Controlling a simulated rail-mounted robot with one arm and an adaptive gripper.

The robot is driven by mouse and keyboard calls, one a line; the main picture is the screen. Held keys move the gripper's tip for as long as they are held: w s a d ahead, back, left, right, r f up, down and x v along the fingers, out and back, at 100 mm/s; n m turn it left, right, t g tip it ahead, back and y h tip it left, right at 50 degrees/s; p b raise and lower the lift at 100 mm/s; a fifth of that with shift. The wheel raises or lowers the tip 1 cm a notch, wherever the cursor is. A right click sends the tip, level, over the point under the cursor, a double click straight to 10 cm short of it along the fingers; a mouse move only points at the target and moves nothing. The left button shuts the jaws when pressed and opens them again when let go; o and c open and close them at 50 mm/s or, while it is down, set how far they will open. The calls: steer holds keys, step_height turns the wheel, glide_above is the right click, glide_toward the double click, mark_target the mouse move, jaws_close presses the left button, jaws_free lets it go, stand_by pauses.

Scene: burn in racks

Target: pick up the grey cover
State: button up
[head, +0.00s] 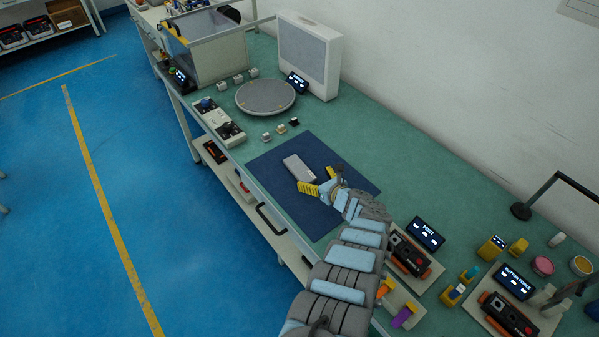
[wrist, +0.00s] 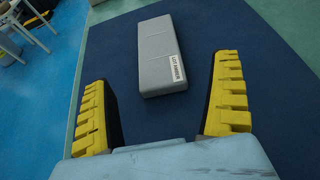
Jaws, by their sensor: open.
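The grey cover (head: 299,168) is a flat, long, rounded block lying on the dark blue mat (head: 283,203). In the wrist view the grey cover (wrist: 160,52) lies ahead of my fingers, with a white label on its near right edge. My gripper (head: 320,181) is over the mat at the cover's near end. In the wrist view my gripper (wrist: 165,105) is open, its yellow-and-black fingers spread wide with nothing between the tips.
A grey round turntable (head: 265,96) and several small blocks stand beyond the mat. A white panel box (head: 309,55) stands by the wall. Test fixtures with a display marked PORT (head: 426,234) are right of my arm. The green bench between mat and wall is clear.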

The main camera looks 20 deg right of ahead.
mark_target(300, 169)
steer(key=shift+b+x, duration=0.75)
steer(key=shift+x, duration=0.5)
steer(key=shift+w+a+f+b, duration=0.2)
steer(key=shift+w+b, duration=0.15)
steer(key=shift+w, duration=0.15)
steer(key=b+x, duration=0.2)
steer(key=b, duration=0.1)
steer(key=shift+w+f, duration=0.15)
steer(key=shift+f, duration=0.1)
steer(key=shift+b+x, duration=0.9)
steer(key=shift+b, duration=0.35)
steer(key=shift+w+a+r+b, duration=0.1)
steer(key=shift+w+a+b, duration=0.1)
steer(key=shift+w+b, duration=0.4)
steer(key=shift+s, duration=0.1)
steer(key=c, duration=1.4)
steer(key=shift+o, duration=0.2)
steer(key=shift+r, duration=0.1)
